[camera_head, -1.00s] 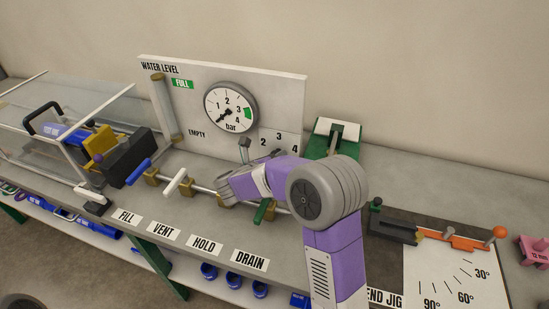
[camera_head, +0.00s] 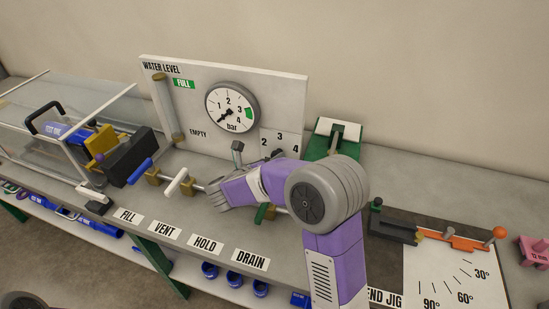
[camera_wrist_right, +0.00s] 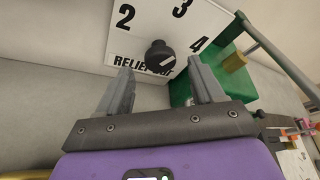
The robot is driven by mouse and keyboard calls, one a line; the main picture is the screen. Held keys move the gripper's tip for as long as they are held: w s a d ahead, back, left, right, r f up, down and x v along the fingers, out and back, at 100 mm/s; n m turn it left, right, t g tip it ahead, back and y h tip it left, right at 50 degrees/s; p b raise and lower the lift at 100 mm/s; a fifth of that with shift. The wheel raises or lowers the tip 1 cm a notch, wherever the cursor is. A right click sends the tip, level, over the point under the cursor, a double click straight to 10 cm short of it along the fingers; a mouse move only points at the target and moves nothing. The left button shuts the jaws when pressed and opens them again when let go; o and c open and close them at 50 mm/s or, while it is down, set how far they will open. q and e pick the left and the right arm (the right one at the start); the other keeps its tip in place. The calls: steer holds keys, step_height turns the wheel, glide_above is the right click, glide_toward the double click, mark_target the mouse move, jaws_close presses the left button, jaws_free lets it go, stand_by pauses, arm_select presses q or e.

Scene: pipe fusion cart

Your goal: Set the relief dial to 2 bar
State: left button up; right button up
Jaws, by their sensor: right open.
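The relief dial is a round black knob (camera_wrist_right: 160,55) on the white panel, with 2, 3 and 4 printed around it. A pale line on its face slants, its upper end towards the 4 side. My right gripper (camera_wrist_right: 160,76) is open and empty, with its fingers pointing at the panel. In the right wrist view, the dial shows just beyond and between the fingertips, and I see no contact. In the head view, the purple right arm (camera_head: 330,255) reaches in beneath the panel numbers. My left gripper is not in view.
The panel carries a pressure gauge (camera_head: 232,107) with its needle at the low end. Valve handles stand on the bench below, including a white one (camera_head: 176,181). A green machine (camera_head: 335,140) stands right of the panel, and a bend jig with an orange lever (camera_head: 460,241) lies farther right.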

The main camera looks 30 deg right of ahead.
steer(key=shift+v, duration=2.1)
